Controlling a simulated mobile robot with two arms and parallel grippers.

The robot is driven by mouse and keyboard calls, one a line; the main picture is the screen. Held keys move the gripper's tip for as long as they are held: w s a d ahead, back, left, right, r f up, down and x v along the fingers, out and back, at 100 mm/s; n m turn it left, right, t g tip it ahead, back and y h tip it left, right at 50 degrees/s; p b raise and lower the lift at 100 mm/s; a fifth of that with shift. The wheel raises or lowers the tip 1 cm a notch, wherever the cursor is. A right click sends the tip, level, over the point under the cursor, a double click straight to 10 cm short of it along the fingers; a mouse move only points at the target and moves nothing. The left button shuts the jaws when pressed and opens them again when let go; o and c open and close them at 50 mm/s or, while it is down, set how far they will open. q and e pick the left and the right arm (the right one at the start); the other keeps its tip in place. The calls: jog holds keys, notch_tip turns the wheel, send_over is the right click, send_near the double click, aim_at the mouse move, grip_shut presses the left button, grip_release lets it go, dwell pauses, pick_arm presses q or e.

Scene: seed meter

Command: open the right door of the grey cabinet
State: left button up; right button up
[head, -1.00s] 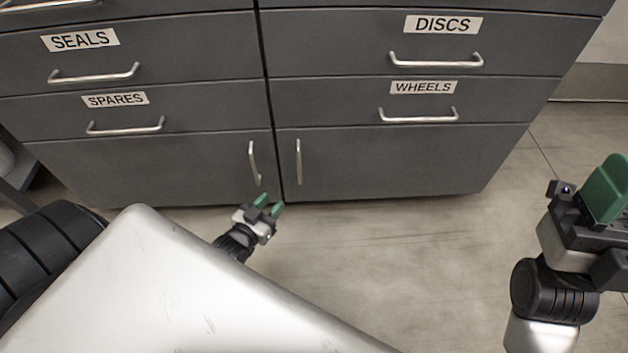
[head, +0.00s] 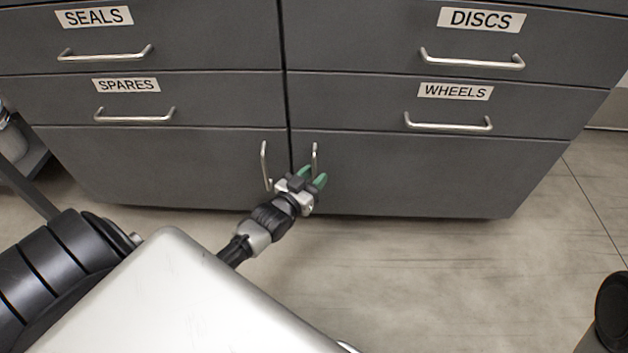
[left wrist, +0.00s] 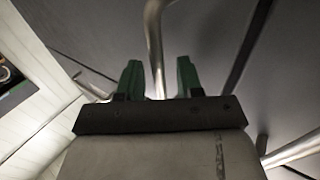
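The grey cabinet's right door (head: 430,175) is shut, below the WHEELS drawer. Its upright silver handle (head: 314,157) is near the door's left edge. My left gripper (head: 312,176) is at the lower end of this handle, with its green fingers pointing up toward the door. In the left wrist view the two green fingers (left wrist: 158,80) are apart, and a silver handle bar (left wrist: 154,45) runs between them with a gap on either side. My right gripper is out of view; only a dark part of my right arm shows at the lower right.
The left door (head: 150,165) is shut, and its handle (head: 265,165) is close to the left of my gripper. The SPARES drawer (head: 220,100) and WHEELS drawer (head: 350,100) above are shut. The floor (head: 450,270) before the right door is clear.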

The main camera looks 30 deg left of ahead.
pick_arm(q)
jog(key=shift+w, duration=0.2)
jog(key=shift+c, duration=0.3)
grip_shut()
